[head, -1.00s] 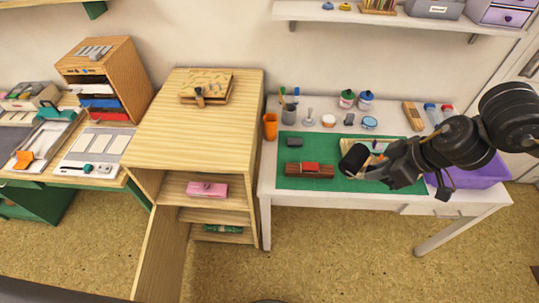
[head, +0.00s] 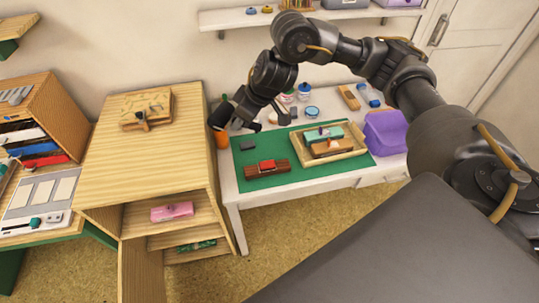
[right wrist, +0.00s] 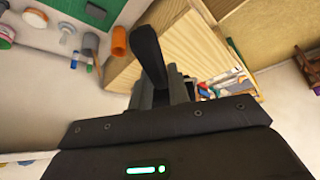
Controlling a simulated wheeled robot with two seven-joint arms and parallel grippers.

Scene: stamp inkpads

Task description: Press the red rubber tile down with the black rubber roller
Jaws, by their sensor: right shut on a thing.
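The red rubber tile (head: 266,165) sits on a dark brown wooden block (head: 284,167), on the green mat (head: 270,183) in the head view. My right gripper (head: 232,112) is above the back left of the white table, beside the orange cup, away from the tile. It is shut on a dark thing, seemingly the black roller (head: 221,115). In the right wrist view a long black rounded shape (right wrist: 148,55) stands out from the jaws; which part of the roller it is I cannot tell. My left gripper is not in view.
A wooden tray (head: 352,152) with teal and orange stamps stands right of the tile. A grey block (head: 248,145) lies behind the brown block. The orange cup (head: 222,139) is close under my gripper. A wooden cabinet (head: 150,165) stands left; a purple box (head: 386,132) right.

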